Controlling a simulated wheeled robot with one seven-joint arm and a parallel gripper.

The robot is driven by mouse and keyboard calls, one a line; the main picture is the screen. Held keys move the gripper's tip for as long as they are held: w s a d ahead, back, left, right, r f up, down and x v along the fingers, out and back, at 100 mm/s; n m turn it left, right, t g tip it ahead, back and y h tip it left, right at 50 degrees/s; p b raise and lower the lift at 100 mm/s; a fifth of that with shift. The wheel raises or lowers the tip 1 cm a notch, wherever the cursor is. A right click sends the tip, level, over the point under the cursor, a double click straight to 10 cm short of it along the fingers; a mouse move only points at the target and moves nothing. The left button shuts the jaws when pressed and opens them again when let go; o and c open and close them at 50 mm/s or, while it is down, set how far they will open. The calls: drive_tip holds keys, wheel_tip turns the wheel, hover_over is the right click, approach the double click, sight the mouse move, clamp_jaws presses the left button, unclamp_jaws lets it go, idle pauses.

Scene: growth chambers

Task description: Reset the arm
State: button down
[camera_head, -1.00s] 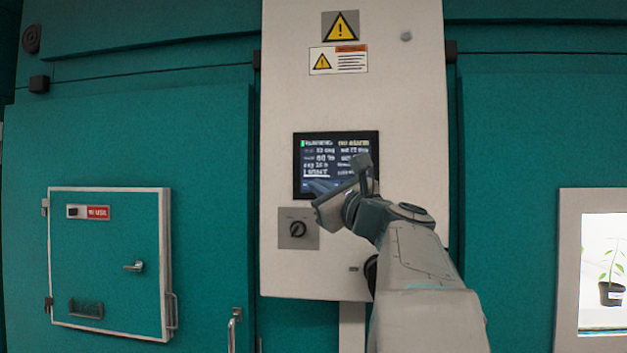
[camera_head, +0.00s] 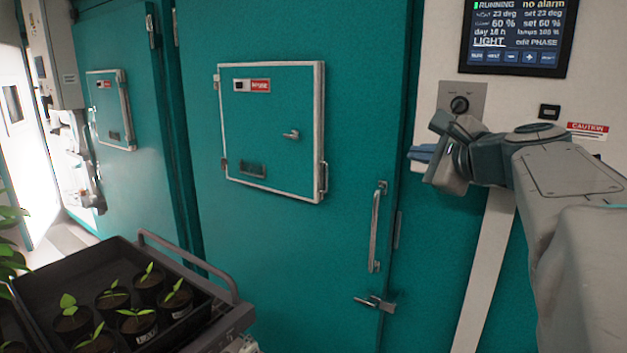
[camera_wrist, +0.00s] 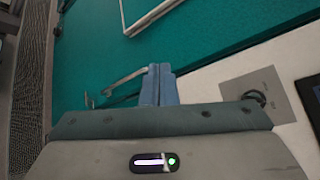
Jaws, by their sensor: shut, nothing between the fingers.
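My gripper (camera_head: 422,153) is at the right of the head view, in front of the white control panel's lower left edge. Its blue fingers (camera_wrist: 158,86) show in the wrist view, pressed together with nothing between them. My arm bends in from the right edge of the head view, with the wrist folded toward the left. A rotary knob (camera_head: 460,104) on a grey plate sits just above the wrist; it also shows in the wrist view (camera_wrist: 254,97). I cannot tell exactly how far the fingers are from the panel or door.
A teal chamber door (camera_head: 350,60) has a small hatch (camera_head: 270,170), a long handle (camera_head: 377,228) and a lower latch (camera_head: 375,302). A dark cart (camera_head: 150,250) with several potted seedlings stands at the lower left. The display (camera_head: 515,38) reads RUNNING, no alarm. A corridor opens at far left.

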drive_tip(key=s+a+f+n+g+h, duration=0.1)
drive_tip(key=s+a+f+n+g, duration=0.15)
drive_tip(key=s+f+n, duration=0.4)
drive_tip(key=s+a+f+n+g, duration=0.2)
drive_tip(key=s+f+n+g, duration=0.15)
drive_tip(key=f, duration=0.55)
drive_tip(key=s+a+f+n+g+h, duration=0.1)
drive_tip(key=s+a+f+n+g, duration=0.15)
drive_tip(key=s+f+n, duration=0.4)
drive_tip(key=s+d+f+n+g+h, duration=0.2)
drive_tip(key=s+f, duration=0.4)
drive_tip(key=f, duration=0.3)
drive_tip(key=shift+s+d+n+h, duration=0.3)
drive_tip(key=shift+d+n+h, duration=0.15)
drive_tip(key=shift+n, duration=0.5)
drive_tip(key=shift+a+g, duration=0.1)
drive_tip(key=shift+g, duration=0.25)
